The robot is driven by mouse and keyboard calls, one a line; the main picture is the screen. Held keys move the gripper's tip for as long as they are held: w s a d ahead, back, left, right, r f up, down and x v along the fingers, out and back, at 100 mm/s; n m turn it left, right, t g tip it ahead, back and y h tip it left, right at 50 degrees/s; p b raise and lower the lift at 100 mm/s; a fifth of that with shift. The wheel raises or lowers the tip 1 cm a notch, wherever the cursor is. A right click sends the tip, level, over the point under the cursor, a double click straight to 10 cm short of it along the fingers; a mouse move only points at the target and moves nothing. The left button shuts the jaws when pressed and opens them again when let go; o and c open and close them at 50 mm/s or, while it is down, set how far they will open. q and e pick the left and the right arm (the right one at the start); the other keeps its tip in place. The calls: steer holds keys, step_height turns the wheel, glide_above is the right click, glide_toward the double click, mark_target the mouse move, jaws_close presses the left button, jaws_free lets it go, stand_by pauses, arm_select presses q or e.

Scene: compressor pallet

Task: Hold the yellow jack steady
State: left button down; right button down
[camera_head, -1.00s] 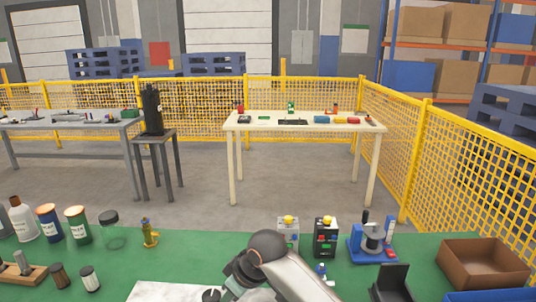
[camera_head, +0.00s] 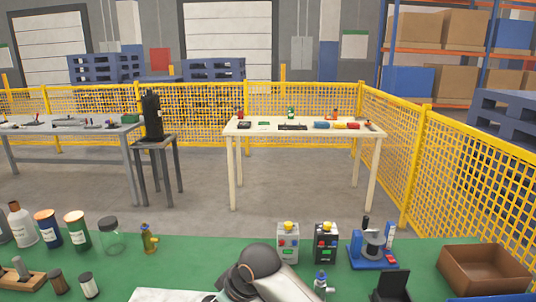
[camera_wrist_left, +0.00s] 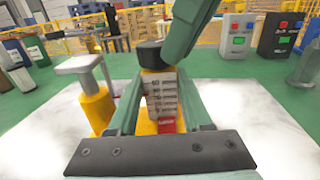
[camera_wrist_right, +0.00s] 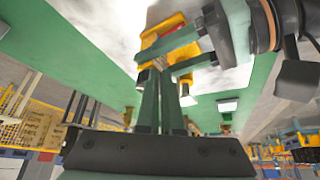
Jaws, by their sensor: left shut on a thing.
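The yellow jack (camera_wrist_left: 99,108) has a yellow base with a grey plate above it at left in the left wrist view. A grey toothed column (camera_wrist_left: 162,94) with a black cap rises between the fingers of my left gripper (camera_wrist_left: 163,112). My left gripper is shut on the jack. A red part shows low between the fingers. In the right wrist view, the jack's yellow parts (camera_wrist_right: 161,40) lie beyond my right gripper (camera_wrist_right: 160,75), with my left fingers across them. My right fingers are close together near the jack; their grip is unclear. My arm hides the jack in the head view.
A white sheet (camera_head: 165,295) lies on the green table (camera_head: 190,258). Two button boxes (camera_head: 288,243) (camera_head: 325,242), a blue stand (camera_head: 373,262) and a brown tray (camera_head: 485,268) stand to the right. Bottles, jars and a small yellow hydrant (camera_head: 149,240) stand left.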

steer(key=shift+s+a+r, duration=0.15)
steer(key=shift+s, duration=0.05)
steer(key=r, duration=0.5)
steer(key=shift+s+d+r, duration=0.1)
steer(key=shift+d+r, duration=0.25)
steer(key=shift+r, duration=0.05)
stand_by(0.3)
step_height(320, 180, down, 6)
steer(key=w+d, duration=0.1)
steer(key=w, duration=0.1)
steer(key=shift+w+d, duration=0.2)
steer(key=shift+d, duration=0.15)
stand_by(0.3)
steer(key=shift+w+a, duration=0.1)
steer(key=shift+a, duration=0.35)
stand_by(0.7)
steer(key=shift+s+a, duration=0.2)
steer(key=shift+s, duration=0.25)
